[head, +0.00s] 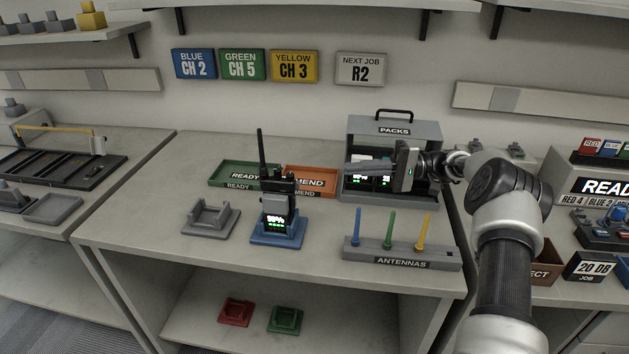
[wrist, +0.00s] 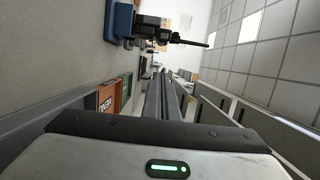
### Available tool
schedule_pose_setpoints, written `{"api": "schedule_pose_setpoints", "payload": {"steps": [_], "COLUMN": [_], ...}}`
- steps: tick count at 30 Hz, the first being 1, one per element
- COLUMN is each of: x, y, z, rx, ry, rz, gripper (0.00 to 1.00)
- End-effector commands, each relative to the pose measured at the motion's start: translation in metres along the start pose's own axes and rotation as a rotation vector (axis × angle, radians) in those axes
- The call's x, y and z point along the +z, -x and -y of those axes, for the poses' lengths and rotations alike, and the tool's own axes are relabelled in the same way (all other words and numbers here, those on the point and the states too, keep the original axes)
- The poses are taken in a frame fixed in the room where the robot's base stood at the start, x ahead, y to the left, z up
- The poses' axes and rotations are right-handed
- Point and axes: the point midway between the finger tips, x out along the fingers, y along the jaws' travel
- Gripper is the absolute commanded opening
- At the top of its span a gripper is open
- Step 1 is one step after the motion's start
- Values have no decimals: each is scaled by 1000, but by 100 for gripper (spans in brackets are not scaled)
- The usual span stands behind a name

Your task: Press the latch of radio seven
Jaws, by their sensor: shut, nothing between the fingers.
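A black radio (head: 276,193) with a tall antenna stands upright in a blue cradle (head: 276,237) at the middle of the bench. A green-lit display shows at its base. No number seven or latch can be made out on it. In the wrist view the radio (wrist: 155,30) and blue cradle (wrist: 120,22) appear sideways at the top. My gripper (head: 350,169) is shut and empty, in front of the grey PACKS box, to the right of the radio and apart from it. Its closed fingers (wrist: 162,90) point away in the wrist view.
The PACKS box (head: 394,130) stands behind my gripper. An ANTENNAS rack (head: 402,255) with blue, green and yellow antennas sits in front. An empty grey cradle (head: 211,220) is left of the radio. READY (head: 225,172) and MEND (head: 325,174) trays lie behind. A wall sign (head: 361,69) reads NEXT JOB R2.

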Motion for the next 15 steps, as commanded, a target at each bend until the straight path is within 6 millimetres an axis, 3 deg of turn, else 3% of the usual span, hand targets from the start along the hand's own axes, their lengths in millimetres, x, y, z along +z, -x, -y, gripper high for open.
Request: {"api": "schedule_pose_setpoints", "payload": {"steps": [8,15], "x": [0,1], "y": [-9,-53], "z": [0,-1], "rx": [1,3], "ry": [-2,-2], "rz": [2,5], "gripper": [0,0]}}
